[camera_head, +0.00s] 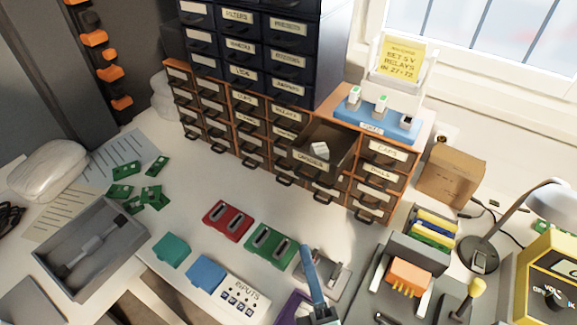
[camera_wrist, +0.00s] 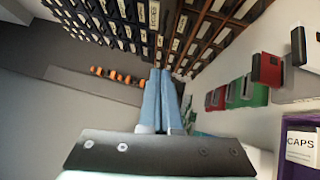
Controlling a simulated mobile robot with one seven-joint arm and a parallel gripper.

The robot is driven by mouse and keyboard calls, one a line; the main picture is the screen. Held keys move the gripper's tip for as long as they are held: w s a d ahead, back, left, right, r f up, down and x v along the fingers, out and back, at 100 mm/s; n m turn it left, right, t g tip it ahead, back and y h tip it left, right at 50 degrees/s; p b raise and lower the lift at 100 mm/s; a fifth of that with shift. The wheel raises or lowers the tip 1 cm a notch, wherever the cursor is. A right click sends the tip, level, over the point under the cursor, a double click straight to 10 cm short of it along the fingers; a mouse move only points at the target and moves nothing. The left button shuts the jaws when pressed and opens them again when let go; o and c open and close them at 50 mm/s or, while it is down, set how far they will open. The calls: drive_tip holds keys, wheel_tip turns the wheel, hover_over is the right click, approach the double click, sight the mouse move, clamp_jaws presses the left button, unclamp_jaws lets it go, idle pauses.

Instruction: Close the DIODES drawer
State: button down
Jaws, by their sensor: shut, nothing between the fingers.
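A cabinet (camera_head: 240,133) of small labelled drawers with an orange-brown frame stands at the back. One drawer (camera_head: 336,143) in its upper right part is pulled out, with a few pale pieces inside. Its front label is too small to read surely, so I cannot confirm it says DIODES. The other drawers look shut. My gripper (camera_head: 307,250) is low in the head view, in front of the cabinet and apart from the open drawer. Its blue fingers are together and empty, also in the wrist view (camera_wrist: 160,76). The wrist view does not clearly show the open drawer.
A dark drawer cabinet (camera_head: 245,45) stands on top at the left. A blue holder (camera_head: 378,122) sits on the right top. Red (camera_head: 228,219) and green (camera_head: 271,243) modules lie on the table near my gripper. A cardboard box (camera_head: 452,178) stands right. Bare table lies before the cabinet.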

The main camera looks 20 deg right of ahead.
drive_tip(key=w+d+r+p, duration=0.2)
drive_tip(key=w+d+p, duration=0.1)
drive_tip(key=w, duration=0.9)
drive_tip(key=shift+d, duration=0.6)
drive_tip(key=shift+d, duration=0.1)
